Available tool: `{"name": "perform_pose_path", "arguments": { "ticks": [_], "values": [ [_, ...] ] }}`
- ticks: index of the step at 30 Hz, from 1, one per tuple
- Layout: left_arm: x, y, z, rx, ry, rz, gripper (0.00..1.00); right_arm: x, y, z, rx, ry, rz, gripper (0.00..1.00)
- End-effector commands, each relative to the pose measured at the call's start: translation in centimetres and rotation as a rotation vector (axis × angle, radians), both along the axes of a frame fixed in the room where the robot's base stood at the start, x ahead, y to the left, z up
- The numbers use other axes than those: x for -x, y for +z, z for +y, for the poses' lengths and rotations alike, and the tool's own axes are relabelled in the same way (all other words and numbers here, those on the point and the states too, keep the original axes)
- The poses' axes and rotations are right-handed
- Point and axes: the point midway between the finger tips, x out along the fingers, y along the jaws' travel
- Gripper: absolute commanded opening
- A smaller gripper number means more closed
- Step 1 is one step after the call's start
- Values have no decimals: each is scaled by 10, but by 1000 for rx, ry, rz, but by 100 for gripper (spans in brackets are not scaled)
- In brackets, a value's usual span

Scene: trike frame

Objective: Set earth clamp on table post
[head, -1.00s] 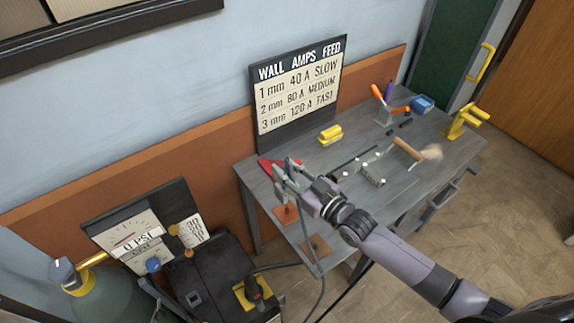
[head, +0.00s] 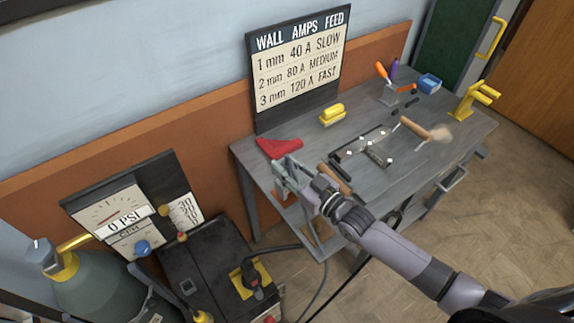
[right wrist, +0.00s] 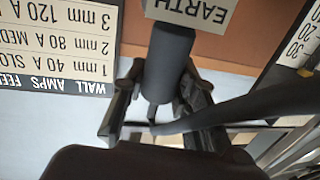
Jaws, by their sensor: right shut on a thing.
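My right gripper (head: 284,176) is at the front left part of the grey table (head: 390,185). In the right wrist view its fingers (right wrist: 160,108) are shut on the dark cylindrical handle of the earth clamp (right wrist: 168,62). In the head view the clamp is small and hard to tell from the gripper. I cannot make out the table post. My left gripper is not in view.
A red angled piece (head: 280,147) lies behind the gripper. A brown handle (head: 335,178), yellow block (head: 332,114), brush (head: 418,128) and dark metal parts (head: 375,153) are on the table. A black machine (head: 205,265) and gas cylinder (head: 95,285) stand left.

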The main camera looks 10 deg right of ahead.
Motion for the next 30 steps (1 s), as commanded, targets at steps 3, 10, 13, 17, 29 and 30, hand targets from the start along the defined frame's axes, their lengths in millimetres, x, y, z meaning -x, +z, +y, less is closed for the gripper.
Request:
{"name": "perform_pose_path", "arguments": {
  "ticks": [3, 10, 13, 17, 29, 30],
  "values": [
    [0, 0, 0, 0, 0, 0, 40, 0, 1, 0, -2, 0, -3, 0],
    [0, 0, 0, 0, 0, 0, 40, 0, 1, 0, -2, 0, -3, 0],
    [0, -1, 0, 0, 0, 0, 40, 0, 0, 0, -2, 0, -3, 0],
    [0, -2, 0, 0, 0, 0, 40, 0, -2, 0, -2, 0, -3, 0],
    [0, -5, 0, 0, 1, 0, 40, 0, -6, 0, -2, 0, -3, 32],
    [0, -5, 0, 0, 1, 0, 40, 0, -6, 0, -2, 0, -3, 35]
  ]
}}
